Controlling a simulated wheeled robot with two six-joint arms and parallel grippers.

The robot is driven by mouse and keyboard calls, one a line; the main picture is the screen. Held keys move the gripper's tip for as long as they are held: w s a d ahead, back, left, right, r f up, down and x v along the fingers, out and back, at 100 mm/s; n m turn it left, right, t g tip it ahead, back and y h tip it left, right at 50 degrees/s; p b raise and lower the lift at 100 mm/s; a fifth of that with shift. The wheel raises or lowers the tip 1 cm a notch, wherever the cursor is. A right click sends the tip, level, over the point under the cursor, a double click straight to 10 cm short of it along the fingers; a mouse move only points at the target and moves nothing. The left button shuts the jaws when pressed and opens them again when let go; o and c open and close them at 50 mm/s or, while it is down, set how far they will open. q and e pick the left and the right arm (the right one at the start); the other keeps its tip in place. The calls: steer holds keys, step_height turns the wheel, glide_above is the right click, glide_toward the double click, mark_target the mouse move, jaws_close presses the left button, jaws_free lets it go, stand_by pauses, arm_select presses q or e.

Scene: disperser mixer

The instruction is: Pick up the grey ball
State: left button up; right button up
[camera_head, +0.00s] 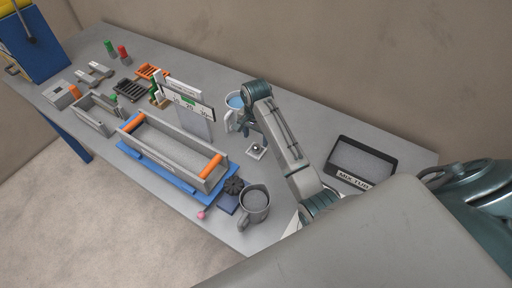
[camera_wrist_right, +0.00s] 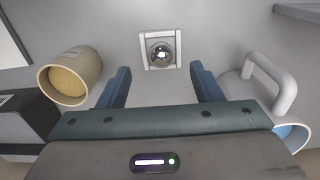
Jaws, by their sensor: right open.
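The grey ball (camera_head: 256,148) sits in a small square white holder (camera_head: 250,155) on the table. In the right wrist view the shiny ball (camera_wrist_right: 161,51) rests in the middle of its holder (camera_wrist_right: 145,51), near the top centre. My right gripper (camera_wrist_right: 160,72) is open and empty. Its two blue fingers point towards the ball, one on each side, with the ball showing past the tips. In the head view my right gripper (camera_head: 244,128) is just above and left of the holder, partly hidden by its own wrist. My left gripper is out of view.
A white mug with blue liquid (camera_head: 235,101) stands close to my right gripper. In the wrist view a tan cup (camera_wrist_right: 72,77) is at left. A long grey trough (camera_head: 165,145), a grey mug (camera_head: 256,202) and a black-framed tray (camera_head: 360,160) are also on the table.

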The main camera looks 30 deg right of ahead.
mark_target(256, 145)
steer(key=shift+f, duration=0.35)
steer(key=f+p, duration=0.2)
steer(key=shift+w+d+f, duration=0.2)
steer(key=shift+f, duration=0.2)
step_height(256, 145, down, 2)
steer(key=shift+f+p, duration=0.1)
steer(key=shift+p, duration=0.35)
steer(key=shift+f, duration=0.2)
steer(key=c, duration=0.9)
steer(key=shift+c, duration=1.4)
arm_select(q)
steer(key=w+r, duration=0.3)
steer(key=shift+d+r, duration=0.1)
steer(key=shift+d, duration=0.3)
arm_select(e)
steer(key=shift+r, duration=0.15)
